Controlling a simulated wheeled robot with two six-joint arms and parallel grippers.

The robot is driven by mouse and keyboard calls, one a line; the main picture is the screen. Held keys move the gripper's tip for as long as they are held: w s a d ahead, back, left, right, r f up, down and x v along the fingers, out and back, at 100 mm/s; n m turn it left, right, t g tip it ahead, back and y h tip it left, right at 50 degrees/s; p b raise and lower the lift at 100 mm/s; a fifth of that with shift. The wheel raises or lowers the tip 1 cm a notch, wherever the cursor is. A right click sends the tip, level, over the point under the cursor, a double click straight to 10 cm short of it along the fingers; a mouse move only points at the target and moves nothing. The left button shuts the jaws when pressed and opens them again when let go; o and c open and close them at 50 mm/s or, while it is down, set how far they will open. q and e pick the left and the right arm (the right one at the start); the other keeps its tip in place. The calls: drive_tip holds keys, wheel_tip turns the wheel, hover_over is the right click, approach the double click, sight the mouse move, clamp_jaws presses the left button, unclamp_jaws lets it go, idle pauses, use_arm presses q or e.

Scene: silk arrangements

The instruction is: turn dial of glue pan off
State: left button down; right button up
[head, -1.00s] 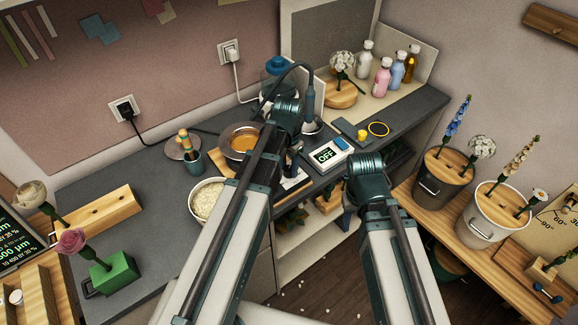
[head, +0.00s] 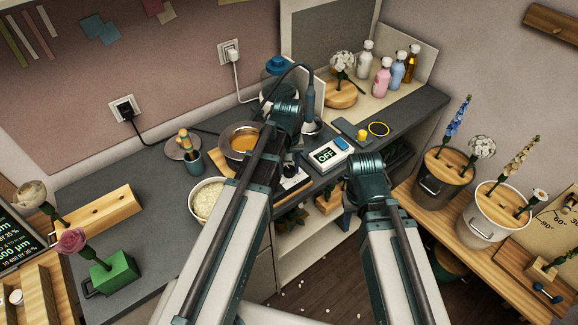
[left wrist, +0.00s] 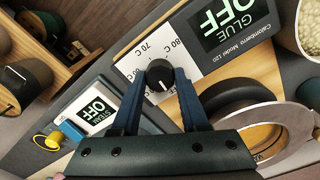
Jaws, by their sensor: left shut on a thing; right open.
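The glue pan (head: 232,130) holds amber glue on the counter in the head view. In the left wrist view its black dial (left wrist: 160,76) sits on a white panel (left wrist: 132,66) marked 70 C and 80 C. The glue pan's display (left wrist: 222,20) reads GLUE OFF. My left gripper (left wrist: 160,88) has its blue fingers on either side of the dial, shut on it. The dial's white mark points toward the gripper's palm. In the head view my left arm largely hides the dial. My right gripper (head: 347,222) is open, partly hidden beyond its wrist, near the counter's front edge.
A steam unit (head: 329,154) with an OFF display stands right of the glue pan. A bowl of white grains (head: 207,203) is close to my left arm. Bottles (head: 382,76) stand at the back; flower buckets (head: 492,215) stand at right.

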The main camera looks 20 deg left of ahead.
sight(288, 169)
use_arm(q)
drive_tip(key=shift+n, duration=0.6)
drive_tip(key=shift+c, duration=2.1)
unclamp_jaws()
drive_tip(key=shift+r, duration=0.1)
wheel_tip(288, 169, up, 14)
drive_tip(key=p, duration=1.3)
drive_tip(key=shift+p, duration=0.4)
drive_tip(key=shift+s+a+f, duration=0.1)
drive_tip(key=shift+f, duration=0.15)
